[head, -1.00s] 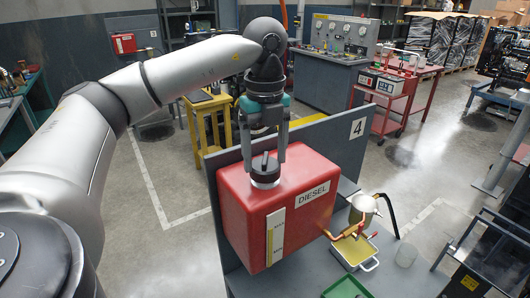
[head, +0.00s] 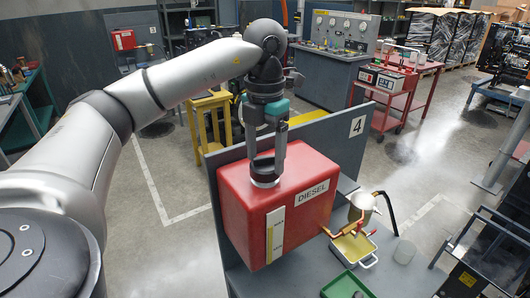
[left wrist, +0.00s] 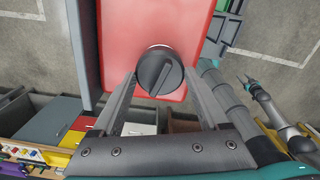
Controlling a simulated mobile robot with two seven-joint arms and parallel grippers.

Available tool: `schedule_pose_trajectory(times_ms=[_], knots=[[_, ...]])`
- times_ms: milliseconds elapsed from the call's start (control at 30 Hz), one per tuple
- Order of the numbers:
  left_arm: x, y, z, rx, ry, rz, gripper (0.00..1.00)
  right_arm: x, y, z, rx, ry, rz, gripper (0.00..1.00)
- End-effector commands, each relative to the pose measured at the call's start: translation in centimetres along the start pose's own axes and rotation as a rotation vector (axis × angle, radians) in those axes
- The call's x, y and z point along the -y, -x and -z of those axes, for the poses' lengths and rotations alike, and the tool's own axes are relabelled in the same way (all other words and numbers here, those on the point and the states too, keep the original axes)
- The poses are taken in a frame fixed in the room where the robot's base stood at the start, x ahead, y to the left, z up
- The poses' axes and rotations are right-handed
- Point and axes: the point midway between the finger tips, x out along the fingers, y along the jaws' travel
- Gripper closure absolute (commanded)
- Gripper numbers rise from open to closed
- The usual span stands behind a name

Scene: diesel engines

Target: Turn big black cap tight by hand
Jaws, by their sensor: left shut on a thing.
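The big black cap (head: 264,171) sits on top of the red diesel tank (head: 312,213), over a pale neck ring. In the left wrist view the cap (left wrist: 160,71) is round, with a raised ridge running slightly aslant across its top. My left gripper (head: 266,166) points straight down over the tank and is shut on the cap, one finger on each side in the left wrist view (left wrist: 160,76). In the head view the near finger hides part of the cap. My right gripper (left wrist: 246,79) shows small in the left wrist view, fingers apart, away from the tank.
A grey panel (head: 357,127) marked 4 stands behind the tank.

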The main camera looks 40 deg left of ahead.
Motion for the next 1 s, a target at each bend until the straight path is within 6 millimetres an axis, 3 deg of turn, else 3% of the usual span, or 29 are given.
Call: schedule_pose_trajectory(times_ms=[433, 467, 667, 1000], knots=[[0.1, -0.44, 0.19, -0.013, -0.074, -0.001, 1.0, 0.01, 0.0, 0.0, 0.0, 0.0, 0.0, 0.5], [0.1, -0.44, 0.19, -0.013, -0.073, -0.001, 0.2, 0.01, 0.0, 0.0, 0.0, 0.0, 0.0, 0.5], [0.07, -0.27, 0.11, -0.008, -0.071, 0.0, 0.0, 0.01, 0.02, 0.0, 0.0, 0.0, 0.0, 0.5], [0.02, -0.12, 0.05, -0.004, -0.067, 0.0, 0.0, 0.01, 0.04, 0.0, 0.0, 0.0, 0.0, 0.5]])
